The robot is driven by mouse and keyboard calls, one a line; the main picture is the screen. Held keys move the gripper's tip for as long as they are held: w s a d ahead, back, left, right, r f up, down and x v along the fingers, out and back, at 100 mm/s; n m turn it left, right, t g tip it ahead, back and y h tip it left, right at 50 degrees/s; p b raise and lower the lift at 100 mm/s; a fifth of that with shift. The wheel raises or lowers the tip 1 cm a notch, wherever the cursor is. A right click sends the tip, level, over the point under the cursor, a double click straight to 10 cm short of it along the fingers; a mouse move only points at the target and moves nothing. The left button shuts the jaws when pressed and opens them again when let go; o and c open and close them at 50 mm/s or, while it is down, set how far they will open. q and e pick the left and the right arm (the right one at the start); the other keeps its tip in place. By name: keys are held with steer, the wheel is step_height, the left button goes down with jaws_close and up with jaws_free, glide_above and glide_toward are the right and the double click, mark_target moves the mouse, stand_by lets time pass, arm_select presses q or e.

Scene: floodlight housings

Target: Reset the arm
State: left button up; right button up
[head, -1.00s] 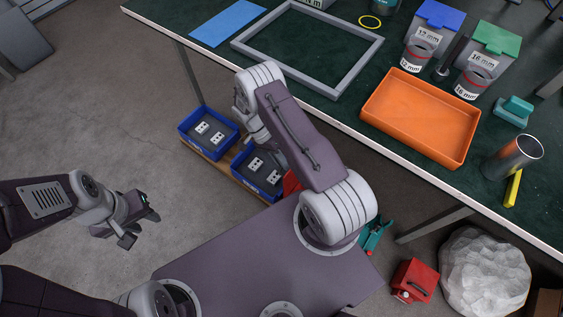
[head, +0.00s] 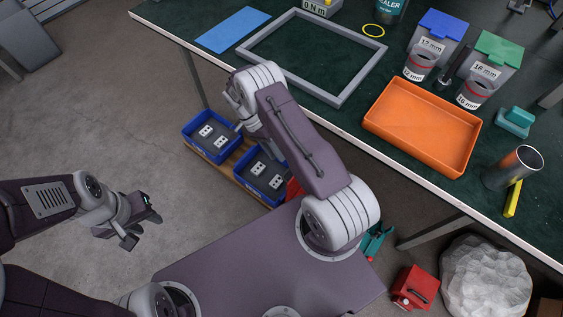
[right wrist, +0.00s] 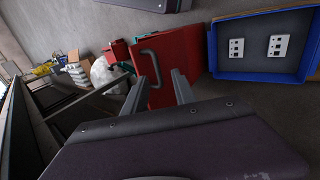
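My left arm comes in from the left in the head view. Its gripper (head: 146,225) hangs empty over bare floor, with its fingers apart. My right arm (head: 300,145) is folded in front of the table, its elbow near the table's front edge. Its gripper is hidden behind the arm in the head view. In the right wrist view, the right gripper's two fingers (right wrist: 165,72) stand apart with nothing held between them. A red case with a dark handle (right wrist: 172,62) shows beyond the fingers; I cannot tell if they touch it.
Blue bins (head: 211,131) holding socket plates sit low beside the right arm. The table (head: 285,98) carries a grey frame (head: 262,36), an orange tray (head: 423,125) and a metal cylinder (head: 512,167). A red box (head: 415,287) and a white bag (head: 486,277) stand on the floor.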

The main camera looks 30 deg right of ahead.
steer(key=shift+w+a+r, duration=0.2)
steer(key=shift+w+r, duration=0.15)
steer(key=shift+r, duration=0.25)
steer(key=s+a+r+n+t+y, duration=0.1)
steer(key=s+a+r+n+t, duration=0.1)
steer(key=s+r+n+t, duration=0.45)
steer(key=s+a+r+n+t+y, duration=0.1)
steer(key=s+a+r+n+y, duration=0.2)
steer(key=r+n, duration=0.5)
step_height(320, 180, up, 25)
steer(key=s+m+h+p, duration=0.1)
steer(key=p, duration=2.2)
steer(key=shift+s, duration=0.3)
